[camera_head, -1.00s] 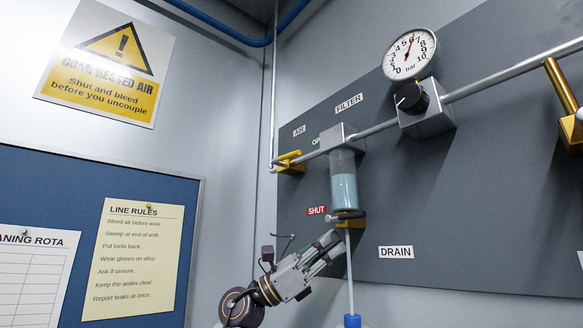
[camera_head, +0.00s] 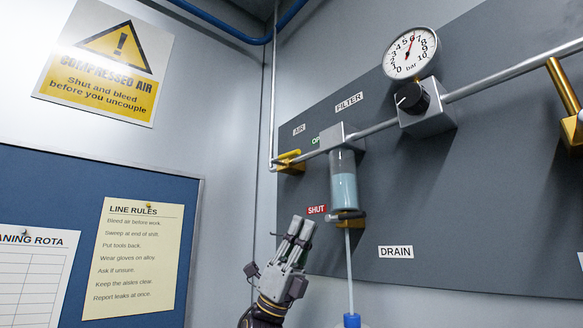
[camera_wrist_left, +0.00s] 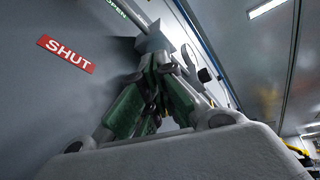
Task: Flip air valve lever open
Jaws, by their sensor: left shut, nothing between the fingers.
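The air valve (camera_head: 291,167) is a brass body on the pipe at the left end of the dark panel, under the AIR label. Its yellow lever (camera_head: 289,155) lies close along the pipe. The red SHUT label (camera_head: 316,210) is below it and to its right; the green OPEN label (camera_head: 316,141) is partly hidden by the filter head. My left gripper (camera_head: 302,222) points up with its fingers together and empty, just below the SHUT label and well below the lever. In the left wrist view its fingers (camera_wrist_left: 160,62) meet beside the SHUT label (camera_wrist_left: 65,53); I cannot make out the lever there.
The filter bowl (camera_head: 344,185) hangs right of my gripper, with a drain valve (camera_head: 348,217) and a clear tube (camera_head: 349,270) below it. A pressure gauge (camera_head: 410,53) and regulator knob (camera_head: 411,98) are farther right.

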